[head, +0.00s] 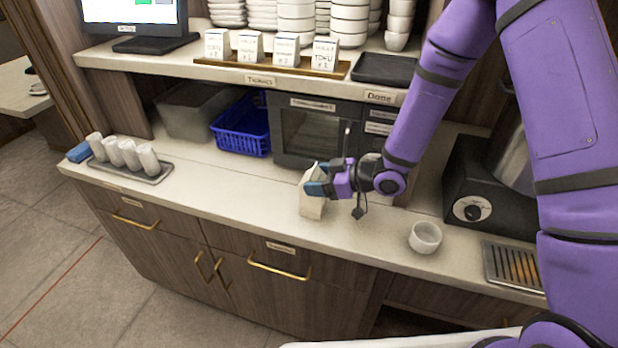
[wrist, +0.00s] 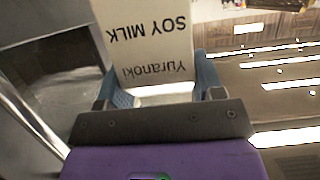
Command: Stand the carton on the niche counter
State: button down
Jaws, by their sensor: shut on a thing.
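The carton (head: 312,206) is a cream box with a gabled top, near the front of the niche counter (head: 255,198) in the head view. My gripper (head: 317,184) comes from the right and is shut on the carton's upper part. In the wrist view the carton (wrist: 146,42) reads "SOY MILK" and "Yuranoki" upside down, between the two blue fingers of my gripper (wrist: 162,88). The carton looks nearly upright. I cannot tell whether its base touches the counter.
A white cup (head: 425,238) stands to the right, before a drip grate (head: 513,266) and a black machine (head: 478,185). A small oven (head: 312,130) and a blue basket (head: 241,125) are behind. A tray (head: 150,176) of wrapped rolls is at left. Counter left of the carton is clear.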

jog(key=shift+c, duration=1.2)
grip_release()
jog(key=shift+f, duration=0.1)
jog(key=shift+d+r, duration=0.25)
jog(key=v, duration=1.1)
jog(key=shift+s+d, duration=0.2)
jog(key=shift+d, duration=0.05)
jog(key=shift+r, duration=0.1)
